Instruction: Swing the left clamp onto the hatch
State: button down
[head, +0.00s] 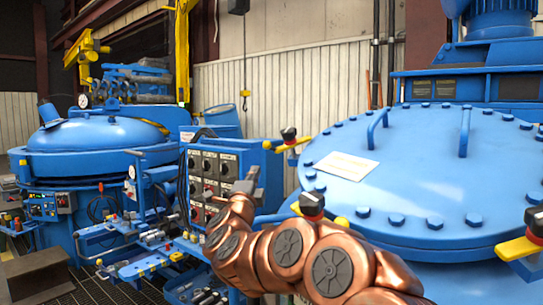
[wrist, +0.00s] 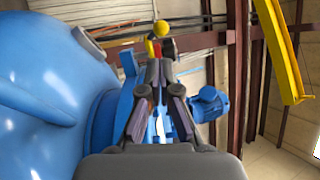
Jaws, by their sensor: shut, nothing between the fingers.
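The round blue hatch (head: 430,165) with bolts around its rim fills the right of the head view. Clamps with black-and-red knobs and yellow handles stand at its edge: one at the far left (head: 289,140), one at the front left (head: 312,205) partly behind my arm, and one at the right (head: 525,240). I cannot tell for sure which is the left clamp. My gripper (head: 249,180) is left of the hatch edge, apart from the clamps in this view. In the wrist view my gripper (wrist: 159,72) is shut and empty, with a yellow ball (wrist: 161,28) beyond its fingertips.
A blue control panel (head: 222,170) stands behind and left of my gripper. Another blue furnace vessel (head: 95,150) is at the left, with pipes and valves before it. A blue motor housing (head: 500,65) rises behind the hatch. In the wrist view a yellow beam (wrist: 284,50) hangs at the right.

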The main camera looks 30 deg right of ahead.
aim_at(276, 152)
jog(key=s+d+m+g+h, duration=0.1)
jog(key=d+m, duration=0.1)
jog(key=s+d+m+g+h, duration=0.1)
jog(key=d+g+h, duration=0.1)
jog(key=shift+s+m, duration=0.2)
jog(key=shift+m, duration=0.2)
jog(key=x, duration=0.3)
jog(key=w+a+p+x, duration=0.1)
jog(key=x, duration=0.3)
jog(key=w+p+x, duration=0.1)
jog(key=x, duration=0.2)
jog(key=shift+w+r, duration=0.2)
jog(key=shift+w+a+p, duration=0.3)
jog(key=shift+w, duration=0.35)
